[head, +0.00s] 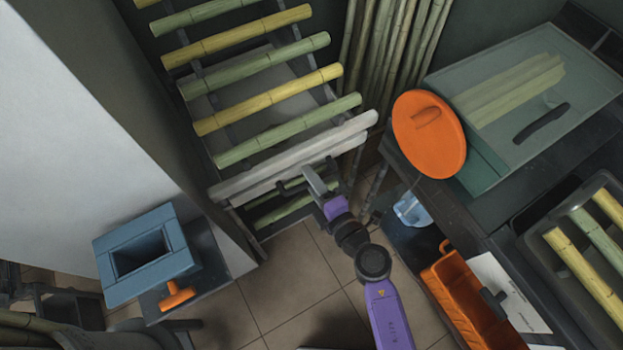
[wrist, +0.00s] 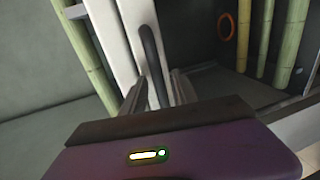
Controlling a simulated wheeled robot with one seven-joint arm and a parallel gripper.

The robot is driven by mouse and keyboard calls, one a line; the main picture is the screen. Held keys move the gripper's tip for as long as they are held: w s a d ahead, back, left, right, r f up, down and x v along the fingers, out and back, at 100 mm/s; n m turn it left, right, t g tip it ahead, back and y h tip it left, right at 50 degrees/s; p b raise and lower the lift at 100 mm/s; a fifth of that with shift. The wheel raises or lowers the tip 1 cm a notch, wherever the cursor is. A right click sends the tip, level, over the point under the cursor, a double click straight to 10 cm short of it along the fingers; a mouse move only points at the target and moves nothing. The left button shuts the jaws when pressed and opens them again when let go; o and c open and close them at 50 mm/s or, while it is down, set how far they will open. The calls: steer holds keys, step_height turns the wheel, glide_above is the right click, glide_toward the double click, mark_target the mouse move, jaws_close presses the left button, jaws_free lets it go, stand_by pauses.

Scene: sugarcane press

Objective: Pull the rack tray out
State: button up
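The rack (head: 215,120) stands at the upper left of the head view, with yellow and green cane stalks lying across its levels. The rack tray (head: 250,175) shows as a pale front bar low on the rack, and its pale front also fills the middle of the wrist view (wrist: 125,35). A dark bar handle (wrist: 150,50) is fixed to that front. My gripper (head: 308,178) is at the tray front. In the wrist view its two fingers (wrist: 158,92) are apart, one on each side of the handle's lower end, with gaps showing. Finger contact is not visible.
A teal box with a clear lid (head: 480,160) and an orange round cap (head: 428,135) stand on the right-hand bench. An orange bin (head: 465,300) is at lower right. A blue hopper (head: 140,255) stands at left. Tiled floor (head: 290,285) in front of the rack is clear.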

jaws_close()
stand_by(1.5)
